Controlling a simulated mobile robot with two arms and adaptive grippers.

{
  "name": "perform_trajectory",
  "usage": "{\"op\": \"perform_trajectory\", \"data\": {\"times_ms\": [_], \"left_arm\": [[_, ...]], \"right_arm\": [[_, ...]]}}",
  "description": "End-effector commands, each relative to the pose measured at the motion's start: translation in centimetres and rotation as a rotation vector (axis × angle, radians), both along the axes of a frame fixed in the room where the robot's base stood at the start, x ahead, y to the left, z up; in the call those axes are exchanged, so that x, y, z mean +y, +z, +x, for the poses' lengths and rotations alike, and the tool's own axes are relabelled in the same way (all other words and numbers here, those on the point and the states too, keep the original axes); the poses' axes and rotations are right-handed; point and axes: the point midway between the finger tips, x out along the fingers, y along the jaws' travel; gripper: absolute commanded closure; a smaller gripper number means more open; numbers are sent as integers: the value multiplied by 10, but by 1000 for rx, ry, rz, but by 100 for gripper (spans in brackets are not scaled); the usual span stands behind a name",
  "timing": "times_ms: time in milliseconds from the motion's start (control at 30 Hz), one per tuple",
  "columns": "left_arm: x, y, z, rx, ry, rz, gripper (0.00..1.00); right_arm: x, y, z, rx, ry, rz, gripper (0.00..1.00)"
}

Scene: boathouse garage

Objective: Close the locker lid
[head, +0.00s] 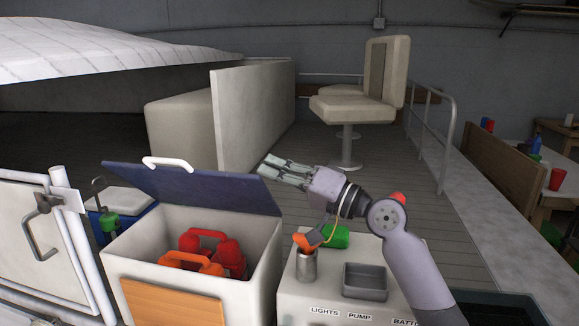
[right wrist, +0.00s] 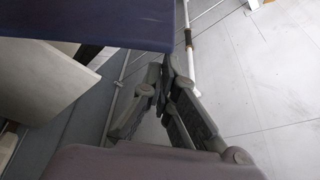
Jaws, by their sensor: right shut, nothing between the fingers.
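The locker (head: 197,222) is a cream box with a wooden front panel. Its dark blue lid (head: 205,188) stands open, tilted up at the back, with a white handle (head: 168,163) on its upper edge. Red and orange cases (head: 212,250) lie inside. My right gripper (head: 268,173) is shut and empty, near the lid's upper right corner, with its fingers pointing left. In the right wrist view the blue lid (right wrist: 95,20) crosses the top, beyond the shut fingertips (right wrist: 165,75); I see a gap and no clear contact. My left gripper is out of view.
A blue and white cooler (head: 128,203) stands to the left. A cream partition (head: 240,115) and seat (head: 352,108) stand behind.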

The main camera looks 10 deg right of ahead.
Motion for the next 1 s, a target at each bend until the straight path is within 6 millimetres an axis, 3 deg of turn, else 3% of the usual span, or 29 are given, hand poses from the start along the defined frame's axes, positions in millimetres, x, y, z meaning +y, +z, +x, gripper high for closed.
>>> {"op": "perform_trajectory", "data": {"times_ms": [33,100,400,1000], "left_arm": [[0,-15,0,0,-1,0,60],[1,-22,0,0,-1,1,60],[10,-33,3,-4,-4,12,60],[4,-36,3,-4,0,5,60]], "right_arm": [[4,-16,-6,-34,3,-17,100],[7,-23,-13,-52,2,-25,100],[14,-47,-32,-46,1,-23,100],[17,-56,-38,-46,0,-22,100]]}}
